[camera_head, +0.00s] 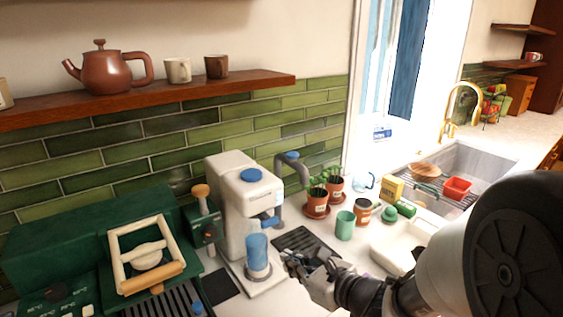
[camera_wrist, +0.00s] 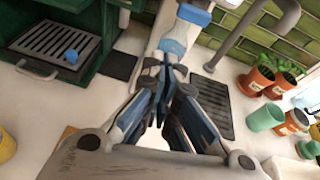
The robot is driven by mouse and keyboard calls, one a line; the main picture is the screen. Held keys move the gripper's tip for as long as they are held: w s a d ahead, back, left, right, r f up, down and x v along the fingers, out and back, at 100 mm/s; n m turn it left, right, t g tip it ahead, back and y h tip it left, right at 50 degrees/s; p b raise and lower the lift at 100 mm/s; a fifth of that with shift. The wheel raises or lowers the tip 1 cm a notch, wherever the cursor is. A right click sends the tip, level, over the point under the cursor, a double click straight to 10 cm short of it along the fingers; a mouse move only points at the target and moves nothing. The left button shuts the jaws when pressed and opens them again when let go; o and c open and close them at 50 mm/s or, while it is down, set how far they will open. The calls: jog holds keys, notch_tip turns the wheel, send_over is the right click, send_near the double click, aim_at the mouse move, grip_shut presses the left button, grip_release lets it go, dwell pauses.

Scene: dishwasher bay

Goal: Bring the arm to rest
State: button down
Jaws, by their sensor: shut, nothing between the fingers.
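My gripper (camera_head: 292,258) is over the white counter, beside the white coffee machine, in front of the dark slotted drip mat (camera_head: 306,243). In the wrist view my gripper (camera_wrist: 168,72) has its fingertips together and holds nothing. A blue cup (camera_head: 257,252) stands at the base of the coffee machine (camera_head: 243,205), just left of my fingertips. In the wrist view the blue cup (camera_wrist: 177,40) is just beyond the fingertips; whether they touch cannot be told. My arm reaches in from the lower right.
A green machine (camera_head: 75,235) stands at left. Potted plants (camera_head: 317,204), a green cup (camera_head: 345,225) and a white tub (camera_head: 392,252) are right of the mat. A sink (camera_head: 475,165) lies further right. A wooden shelf (camera_head: 200,98) with a teapot (camera_head: 106,72) hangs above.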

jog(key=s+a+r+n+g, duration=0.2)
jog(key=s+a+n+g, duration=0.15)
jog(key=s+n, duration=0.5)
jog(key=s+a+r+n+g, duration=0.2)
jog(key=s+n+g, duration=0.2)
jog(key=s+n, duration=0.45)
jog(key=s+d+n+h, duration=0.4)
jog(key=d+n, duration=0.1)
jog(key=d, duration=0.3)
jog(key=s+d+n+t+h, duration=0.1)
jog(key=s+d+n+h, duration=0.3)
jog(key=d, duration=0.4)
jog(key=shift+s+d+r+n+h, duration=0.15)
jog(key=shift+s+r+n+h, duration=0.2)
jog(key=shift+n, duration=0.35)
jog(key=shift+f, duration=0.1)
